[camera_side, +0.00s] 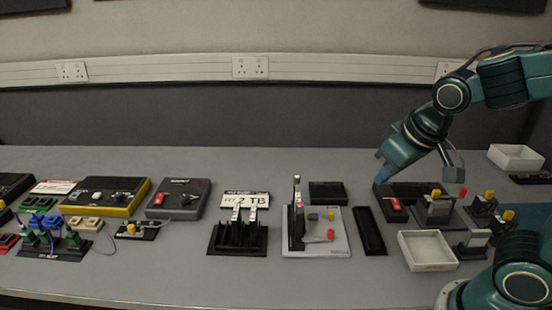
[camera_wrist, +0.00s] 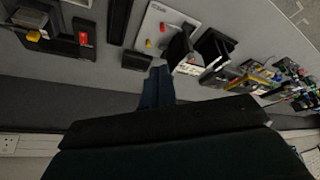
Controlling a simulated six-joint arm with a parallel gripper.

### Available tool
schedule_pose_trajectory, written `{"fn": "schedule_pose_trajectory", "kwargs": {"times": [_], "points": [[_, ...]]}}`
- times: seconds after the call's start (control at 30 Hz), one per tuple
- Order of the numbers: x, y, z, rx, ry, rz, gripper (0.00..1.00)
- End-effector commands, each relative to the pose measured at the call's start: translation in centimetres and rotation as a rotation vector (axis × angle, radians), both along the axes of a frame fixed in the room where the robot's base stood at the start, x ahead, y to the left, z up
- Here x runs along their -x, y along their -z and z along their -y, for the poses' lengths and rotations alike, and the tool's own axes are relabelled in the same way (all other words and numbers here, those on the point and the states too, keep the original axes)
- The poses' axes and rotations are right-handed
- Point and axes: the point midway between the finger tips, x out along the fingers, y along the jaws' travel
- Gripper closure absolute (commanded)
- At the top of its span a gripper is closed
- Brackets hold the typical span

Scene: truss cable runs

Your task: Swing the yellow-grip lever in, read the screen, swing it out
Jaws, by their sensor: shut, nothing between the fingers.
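My gripper (camera_side: 382,176) is shut and empty, above the back of the bench, left of the right-hand devices. Its fingers also show in the wrist view (camera_wrist: 157,86). A light grey board (camera_side: 296,247) carries a small yellow grip (camera_side: 331,216) and a red grip (camera_side: 331,235). In the wrist view the board (camera_wrist: 182,18) shows the yellow grip (camera_wrist: 149,43) near its edge. A black box (camera_side: 328,193) stands behind the board; I cannot tell whether it is the screen. My gripper is apart from the board, to its right and behind. Another yellow knob (camera_side: 436,194) tops a right-hand device.
A black tray (camera_side: 369,231) and a white tray (camera_side: 428,252) lie right of the board. A red switch (camera_side: 396,205) is just below my gripper. A black rack (camera_side: 238,239) stands left of the board. The front bench strip is clear.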

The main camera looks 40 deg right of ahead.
Motion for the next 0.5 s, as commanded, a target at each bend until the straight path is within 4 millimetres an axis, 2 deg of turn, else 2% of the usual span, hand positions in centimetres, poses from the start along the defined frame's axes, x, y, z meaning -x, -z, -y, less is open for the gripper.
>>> {"fn": "schedule_pose_trajectory", "kwargs": {"times": [0.5], "points": [[-5.5, 5.4, 0.7, 0.11, 0.079, -0.038, 1.0]]}}
